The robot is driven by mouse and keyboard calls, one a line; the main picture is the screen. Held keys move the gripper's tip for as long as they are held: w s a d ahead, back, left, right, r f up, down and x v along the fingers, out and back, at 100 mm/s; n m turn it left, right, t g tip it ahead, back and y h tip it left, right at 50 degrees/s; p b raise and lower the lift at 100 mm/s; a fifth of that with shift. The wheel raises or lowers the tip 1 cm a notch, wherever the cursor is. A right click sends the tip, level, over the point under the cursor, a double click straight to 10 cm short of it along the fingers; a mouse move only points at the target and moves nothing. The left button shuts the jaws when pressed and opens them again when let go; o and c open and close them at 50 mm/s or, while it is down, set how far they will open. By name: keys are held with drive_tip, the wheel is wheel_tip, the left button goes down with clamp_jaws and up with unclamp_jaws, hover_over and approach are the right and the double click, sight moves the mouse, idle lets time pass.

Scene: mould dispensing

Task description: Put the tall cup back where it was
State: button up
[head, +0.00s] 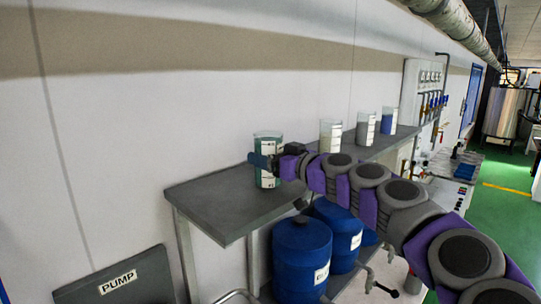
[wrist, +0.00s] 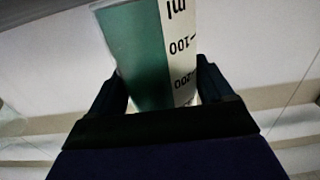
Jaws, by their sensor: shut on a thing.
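The tall cup (head: 267,176) is clear with green contents and a white scale label; it is upright over the left part of the grey shelf (head: 215,205). I cannot tell whether its base touches the shelf. My gripper (head: 265,161) is shut around the cup from the right, at about mid-height. In the wrist view, the cup (wrist: 143,55) fills the space between the two dark fingers of my gripper (wrist: 165,88), with "ml", "100" and "200" marks showing upside down.
Three other cups stand farther along the shelf: one with pale contents (head: 330,136), one with grey (head: 365,129) and one with blue (head: 389,121). Blue drums (head: 301,255) stand below. A box labelled PUMP (head: 115,284) is at lower left. The shelf's left end is bare.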

drive_tip(key=shift+w+d, duration=0.15)
drive_tip(key=shift+d, duration=0.05)
drive_tip(key=o, duration=1.1)
drive_tip(key=shift+w+d+f, duration=0.1)
drive_tip(key=shift+w+d, duration=0.05)
drive_tip(key=o, duration=0.3)
drive_tip(key=shift+d, duration=0.3)
drive_tip(key=shift+s, duration=0.25)
drive_tip(key=b+v, duration=0.2)
drive_tip(key=v, duration=0.9)
drive_tip(key=shift+s+d+b, duration=0.15)
drive_tip(key=shift+s+b, duration=0.05)
drive_tip(key=shift+b, duration=0.15)
